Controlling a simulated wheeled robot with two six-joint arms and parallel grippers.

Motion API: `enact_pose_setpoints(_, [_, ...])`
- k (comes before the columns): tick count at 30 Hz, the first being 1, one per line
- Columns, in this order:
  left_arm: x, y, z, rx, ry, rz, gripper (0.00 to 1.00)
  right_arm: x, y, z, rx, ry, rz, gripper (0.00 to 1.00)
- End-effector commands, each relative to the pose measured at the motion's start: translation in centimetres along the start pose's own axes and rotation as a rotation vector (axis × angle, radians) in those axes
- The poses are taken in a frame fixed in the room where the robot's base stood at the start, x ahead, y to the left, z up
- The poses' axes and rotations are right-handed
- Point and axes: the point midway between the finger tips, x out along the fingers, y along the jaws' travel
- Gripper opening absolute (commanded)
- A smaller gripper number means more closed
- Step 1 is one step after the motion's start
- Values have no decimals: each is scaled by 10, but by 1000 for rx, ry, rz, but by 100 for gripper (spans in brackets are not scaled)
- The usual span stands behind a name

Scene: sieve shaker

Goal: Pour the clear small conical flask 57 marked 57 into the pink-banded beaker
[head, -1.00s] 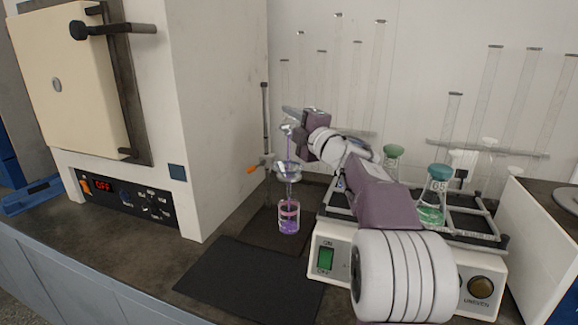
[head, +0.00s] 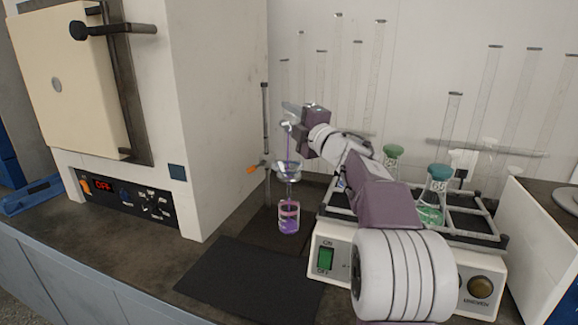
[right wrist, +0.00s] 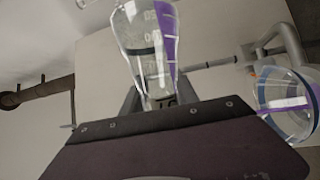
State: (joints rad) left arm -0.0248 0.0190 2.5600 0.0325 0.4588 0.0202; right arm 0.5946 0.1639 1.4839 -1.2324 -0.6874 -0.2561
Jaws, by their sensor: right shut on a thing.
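My right gripper (head: 300,117) is shut on the clear small conical flask (head: 290,109) and holds it tipped above a glass funnel (head: 288,172). In the right wrist view the flask (right wrist: 150,42) shows graduation marks and purple liquid along one side; the number 57 cannot be read for sure. A thin purple stream drops from the flask into the funnel. The funnel (right wrist: 290,104) also shows at the right of the wrist view with purple in it. The pink-banded beaker (head: 289,211) stands upright under the funnel stem with purple liquid inside. My left gripper is out of view.
A stand rod (head: 266,130) with an orange-ended clamp is beside the funnel. A shaker (head: 330,262) holding green-liquid flasks (head: 433,205) is at the right. An oven (head: 215,110) stands at the left. A dark mat (head: 250,282) lies clear in front.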

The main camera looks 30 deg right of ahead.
Motion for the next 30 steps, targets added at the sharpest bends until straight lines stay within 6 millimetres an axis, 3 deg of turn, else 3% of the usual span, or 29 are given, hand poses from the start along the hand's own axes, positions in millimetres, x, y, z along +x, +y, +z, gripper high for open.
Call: enact_pose_setpoints(30, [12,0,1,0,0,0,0,-1,-3,-1,-42,8,19,0])
